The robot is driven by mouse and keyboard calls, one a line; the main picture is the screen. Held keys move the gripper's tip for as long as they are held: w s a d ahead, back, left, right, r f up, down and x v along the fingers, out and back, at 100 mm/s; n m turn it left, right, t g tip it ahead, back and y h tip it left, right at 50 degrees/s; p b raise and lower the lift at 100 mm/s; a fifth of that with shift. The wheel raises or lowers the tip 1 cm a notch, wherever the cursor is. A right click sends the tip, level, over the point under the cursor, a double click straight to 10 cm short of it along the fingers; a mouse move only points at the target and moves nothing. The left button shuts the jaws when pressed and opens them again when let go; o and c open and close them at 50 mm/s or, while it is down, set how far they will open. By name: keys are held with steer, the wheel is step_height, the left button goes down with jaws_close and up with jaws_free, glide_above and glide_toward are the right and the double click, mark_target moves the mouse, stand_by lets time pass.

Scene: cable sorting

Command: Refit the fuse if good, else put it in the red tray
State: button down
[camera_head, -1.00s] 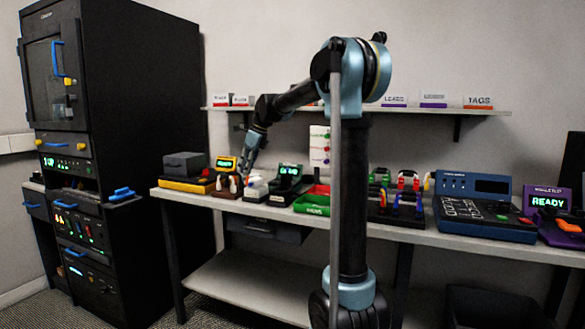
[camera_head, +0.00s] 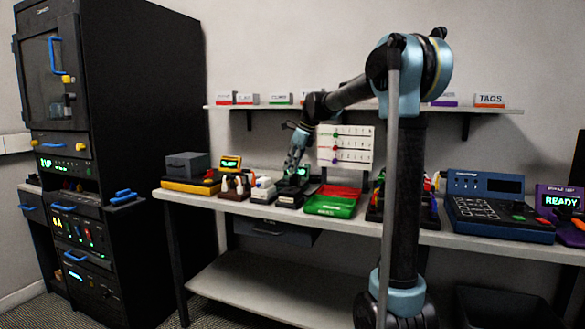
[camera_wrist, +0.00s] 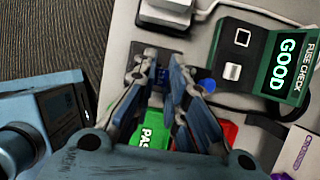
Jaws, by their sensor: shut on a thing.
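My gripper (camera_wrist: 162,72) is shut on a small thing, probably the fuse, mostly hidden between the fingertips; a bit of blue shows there. In the head view my gripper (camera_head: 292,172) is above the bench at the fuse checker (camera_head: 290,196). In the wrist view the fuse checker (camera_wrist: 262,50) lies right of the fingers, and its screen reads GOOD in green. The red tray (camera_head: 340,191) stands behind the green tray (camera_head: 330,207). In the wrist view parts of the green tray (camera_wrist: 150,133) and red tray (camera_wrist: 229,131) show below the fingers.
A white-topped device (camera_head: 263,190) and a brown block with white pieces (camera_head: 234,188) stand left of the checker. A grey box on a yellow base (camera_head: 187,170) is farther left. A blue tester (camera_head: 490,205) and a purple READY unit (camera_head: 562,212) stand right.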

steer(key=shift+f, duration=2.75)
steer(key=shift+s+f, duration=0.1)
steer(key=shift+f, duration=0.7)
stand_by(1.0)
steer(key=c, duration=1.5)
jaws_free()
steer(key=shift+c, duration=0.2)
steer(key=shift+o, duration=0.3)
steer(key=o, duration=0.4)
steer(key=shift+c, duration=0.2)
steer(key=shift+r, duration=0.1)
